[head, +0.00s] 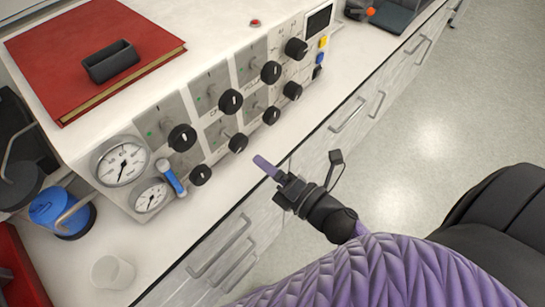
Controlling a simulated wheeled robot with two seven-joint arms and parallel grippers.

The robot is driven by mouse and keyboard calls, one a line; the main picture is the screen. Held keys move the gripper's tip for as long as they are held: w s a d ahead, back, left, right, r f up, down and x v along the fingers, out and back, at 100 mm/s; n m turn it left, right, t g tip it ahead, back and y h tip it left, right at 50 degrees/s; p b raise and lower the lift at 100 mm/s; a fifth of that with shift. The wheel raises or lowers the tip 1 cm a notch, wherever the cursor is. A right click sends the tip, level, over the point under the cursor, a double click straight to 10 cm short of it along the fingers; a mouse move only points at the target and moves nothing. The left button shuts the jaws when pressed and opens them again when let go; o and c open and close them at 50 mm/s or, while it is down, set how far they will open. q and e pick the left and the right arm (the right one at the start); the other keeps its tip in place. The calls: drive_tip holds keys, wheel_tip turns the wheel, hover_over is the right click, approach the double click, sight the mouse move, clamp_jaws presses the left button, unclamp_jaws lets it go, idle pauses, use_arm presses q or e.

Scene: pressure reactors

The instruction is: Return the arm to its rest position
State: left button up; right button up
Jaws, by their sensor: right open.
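My right gripper (266,167) is at the front edge of the counter, in front of the control panel (205,137). Its purple fingertip points toward the panel's lower row of black knobs, apart from them. The jaws are open and I see nothing held between them. My right arm, in a purple quilted cover, comes in from the lower right over the floor. My left gripper is not in view.
The panel carries black knobs, two gauges (123,164) and a blue-handled valve (173,178). A red book (60,60) with a black tray (110,62) lies on top. A white cup (112,272) stands lower left. Drawers (222,245) line the counter front; the floor right is clear.

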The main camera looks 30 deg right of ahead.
drive_tip(key=shift+s+d, duration=0.25)
drive_tip(key=shift+s, duration=0.45)
drive_tip(key=s+d+f+m+g+h, duration=0.1)
drive_tip(key=s+f+m+g+h, duration=0.15)
drive_tip(key=s+f+m, duration=0.4)
drive_tip(key=s+d+f+m+g+h, duration=0.1)
drive_tip(key=f+m+g, duration=0.3)
drive_tip(key=f, duration=0.6)
drive_tip(key=s+f+m+g+h, duration=0.2)
drive_tip(key=s+f+m+g, duration=0.15)
drive_tip(key=f+m, duration=0.35)
drive_tip(key=s+f+m+g, duration=0.3)
drive_tip(key=s+f, duration=0.1)
drive_tip(key=s, duration=0.4)
drive_tip(key=s+d+f+m+g, duration=0.1)
drive_tip(key=s+f+m+g, duration=0.2)
drive_tip(key=s, duration=0.5)
drive_tip(key=shift+s+f+h, duration=0.4)
drive_tip(key=shift+f+h, duration=0.05)
drive_tip(key=shift+f, duration=0.05)
